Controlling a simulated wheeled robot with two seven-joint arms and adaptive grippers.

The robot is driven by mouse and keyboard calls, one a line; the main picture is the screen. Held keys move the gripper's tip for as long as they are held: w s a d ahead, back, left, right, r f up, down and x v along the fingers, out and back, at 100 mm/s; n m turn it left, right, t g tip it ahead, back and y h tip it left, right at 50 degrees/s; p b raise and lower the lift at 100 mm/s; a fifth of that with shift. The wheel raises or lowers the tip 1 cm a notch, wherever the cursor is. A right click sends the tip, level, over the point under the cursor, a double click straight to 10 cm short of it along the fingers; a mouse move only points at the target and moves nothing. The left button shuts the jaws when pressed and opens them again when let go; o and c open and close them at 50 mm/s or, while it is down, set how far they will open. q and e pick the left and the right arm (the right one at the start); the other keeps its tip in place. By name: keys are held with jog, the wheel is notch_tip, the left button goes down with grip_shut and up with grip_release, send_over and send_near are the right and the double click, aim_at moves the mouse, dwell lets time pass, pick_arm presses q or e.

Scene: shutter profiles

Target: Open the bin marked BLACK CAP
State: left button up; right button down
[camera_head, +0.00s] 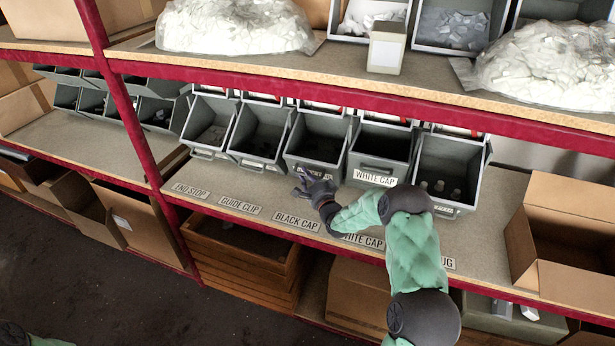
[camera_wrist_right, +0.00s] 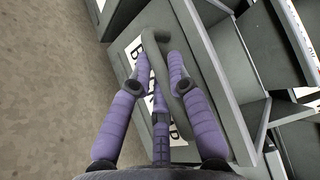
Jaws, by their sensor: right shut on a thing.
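The BLACK CAP bin (camera_head: 318,143) is a grey bin in the middle of the shelf row, above the shelf label BLACK CAP (camera_head: 297,222). Its dark interior shows through its top; its contents cannot be made out. In the right wrist view the fingers are shut on the bin's grey curved handle (camera_wrist_right: 184,62), in front of the white label (camera_wrist_right: 133,47), whose lettering is partly hidden. My left gripper is out of view.
The GUIDE CLIP bin (camera_head: 259,135) stands to the left and the WHITE CAP bin (camera_head: 380,150) to the right, both close by. A red shelf beam (camera_head: 300,88) runs above the row. An open cardboard box (camera_head: 565,240) is at the far right.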

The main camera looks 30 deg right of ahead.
jog(key=shift+s+a+f+b, duration=0.2)
jog(key=shift+f+b, duration=0.15)
jog(key=shift+f, duration=0.25)
jog(key=shift+s+a+f+b, duration=0.1)
jog(key=shift+a+f+b, duration=0.1)
jog(key=shift+f+b, duration=0.25)
jog(key=shift+f, duration=0.15)
jog(key=c, duration=1.4)
grip_release()
jog(key=s, duration=0.8)
jog(key=s+a, duration=0.1)
jog(key=s, duration=0.3)
jog(key=shift+f, duration=0.3)
